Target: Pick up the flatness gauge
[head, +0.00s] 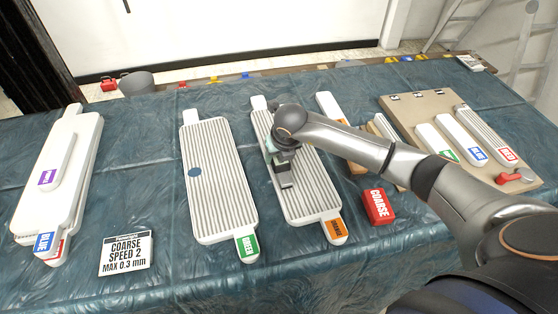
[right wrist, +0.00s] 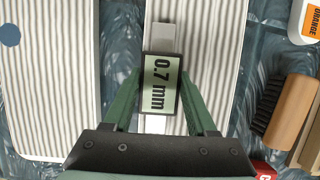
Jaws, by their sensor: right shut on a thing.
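In the head view my right gripper (head: 278,158) is over the ribbed white panel with the orange label (head: 302,188). The gauge's lower part (head: 285,180) shows just below the fingers, at or close above the ribs; I cannot tell if it touches. My left gripper is not in view.
A green-labelled ribbed panel (head: 215,165) with a blue dot lies to the left. Stacked panels (head: 75,150) lie far left. A sign (head: 126,253) reads "COARSE SPEED 2 MAX 0.3 mm". A red "COARSE" block (head: 379,207), a brush (right wrist: 275,105) and a board (head: 400,107) with labelled pieces lie right.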

